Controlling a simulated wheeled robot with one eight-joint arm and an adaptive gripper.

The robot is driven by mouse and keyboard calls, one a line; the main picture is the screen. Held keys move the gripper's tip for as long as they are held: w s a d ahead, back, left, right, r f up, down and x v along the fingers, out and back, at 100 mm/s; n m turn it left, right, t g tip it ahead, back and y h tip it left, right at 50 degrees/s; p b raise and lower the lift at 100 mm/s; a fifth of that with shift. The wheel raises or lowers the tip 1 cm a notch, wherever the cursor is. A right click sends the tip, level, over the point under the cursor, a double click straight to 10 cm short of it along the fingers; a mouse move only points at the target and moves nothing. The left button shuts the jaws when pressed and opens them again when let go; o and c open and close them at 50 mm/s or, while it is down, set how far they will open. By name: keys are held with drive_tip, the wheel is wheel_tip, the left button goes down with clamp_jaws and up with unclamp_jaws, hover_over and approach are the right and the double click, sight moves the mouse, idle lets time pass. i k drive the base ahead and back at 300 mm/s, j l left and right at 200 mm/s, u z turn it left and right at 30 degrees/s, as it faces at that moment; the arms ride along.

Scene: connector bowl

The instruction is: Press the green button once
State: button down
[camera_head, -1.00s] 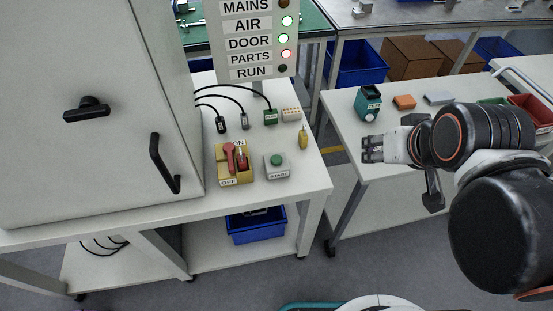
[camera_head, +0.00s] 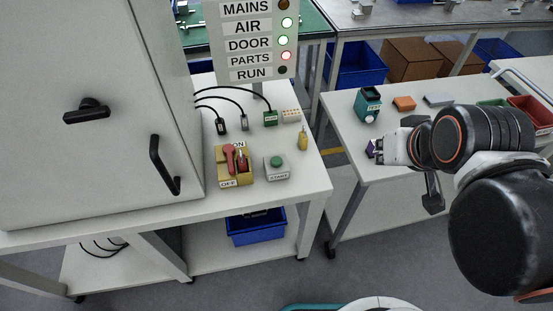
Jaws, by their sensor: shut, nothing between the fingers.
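The green button (camera_head: 276,160) sits on top of a grey box labelled START (camera_head: 277,173) on the left white table, near its front right. The button stands proud of the box and nothing touches it. My gripper (camera_head: 379,149) is to the right of the button, over the left edge of the right-hand table, well apart from the box. Its fingers are small in view and look closed, with nothing held.
A yellow switch box with red handles (camera_head: 234,165) stands left of the START box. A yellow object (camera_head: 303,139) lies to its right. A sign panel (camera_head: 255,40) stands behind, and a grey cabinet (camera_head: 90,120) at left. A teal device (camera_head: 367,104) stands behind my gripper.

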sight(275, 161)
drive_tip(key=k+j+z, duration=0.35)
drive_tip(key=j, duration=0.25)
drive_tip(key=k+j+z, duration=0.35)
drive_tip(key=j, duration=0.2)
drive_tip(key=k, duration=0.05)
